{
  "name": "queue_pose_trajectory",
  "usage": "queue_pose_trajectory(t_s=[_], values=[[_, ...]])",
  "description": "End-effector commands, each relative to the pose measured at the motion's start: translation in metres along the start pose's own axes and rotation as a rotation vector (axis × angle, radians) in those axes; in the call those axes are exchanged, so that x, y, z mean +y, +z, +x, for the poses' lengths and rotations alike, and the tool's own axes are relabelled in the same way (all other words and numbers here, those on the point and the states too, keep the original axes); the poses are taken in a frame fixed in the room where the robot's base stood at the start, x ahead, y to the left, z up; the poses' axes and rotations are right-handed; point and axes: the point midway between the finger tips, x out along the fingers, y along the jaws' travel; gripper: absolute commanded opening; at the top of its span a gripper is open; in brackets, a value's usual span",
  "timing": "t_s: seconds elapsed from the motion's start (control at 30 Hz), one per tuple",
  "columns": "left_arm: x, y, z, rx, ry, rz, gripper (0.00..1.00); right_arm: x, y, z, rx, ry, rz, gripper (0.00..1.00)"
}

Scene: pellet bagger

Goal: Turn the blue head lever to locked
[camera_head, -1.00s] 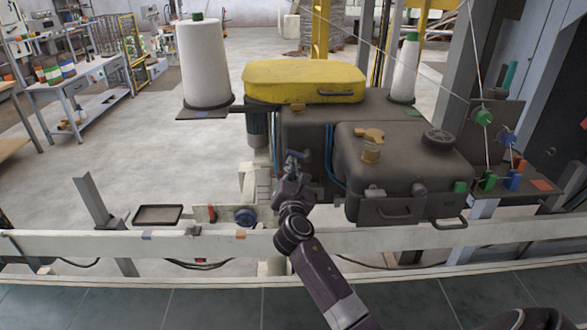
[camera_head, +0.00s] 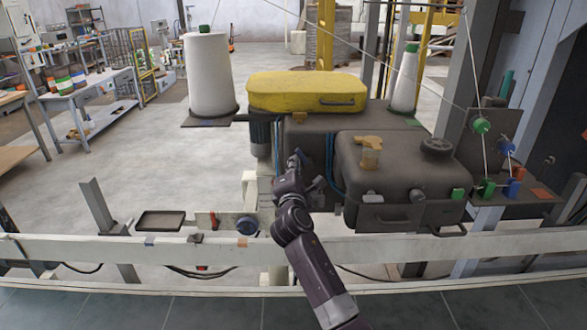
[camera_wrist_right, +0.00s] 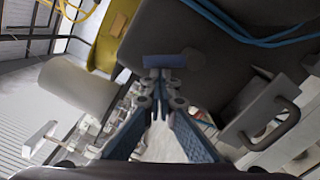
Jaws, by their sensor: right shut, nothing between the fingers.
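My right gripper (camera_head: 297,163) is in front of the dark sewing head (camera_head: 400,165), left of its front casing. In the right wrist view the gripper (camera_wrist_right: 158,78) is shut with nothing between its fingers. A short blue bar (camera_wrist_right: 165,61), seemingly the blue lever, lies just beyond the fingertips against the dark casing. I cannot tell whether they touch. In the head view the lever cannot be made out clearly beside my gripper, so its setting is unclear. My left gripper is not in view.
A yellow cover (camera_head: 307,92) lies on top of the machine, with a white thread cone (camera_head: 209,75) to its left. Blue cables (camera_head: 330,155) run close to my right gripper. A pale rail (camera_head: 400,248) crosses in front. A black tray (camera_head: 160,221) is at left.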

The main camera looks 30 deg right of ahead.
Motion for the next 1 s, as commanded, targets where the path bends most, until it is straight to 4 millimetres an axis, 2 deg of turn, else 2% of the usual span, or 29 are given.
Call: queue_pose_trajectory(t_s=[0.5, 1.0], values=[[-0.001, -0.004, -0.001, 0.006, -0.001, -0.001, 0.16, 0.005, 0.021, 0.001, -0.003, -0.022, 0.417, 0.0], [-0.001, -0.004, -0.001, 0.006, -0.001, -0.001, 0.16, 0.005, 0.027, 0.002, -0.003, -0.029, 0.553, 0.0]])
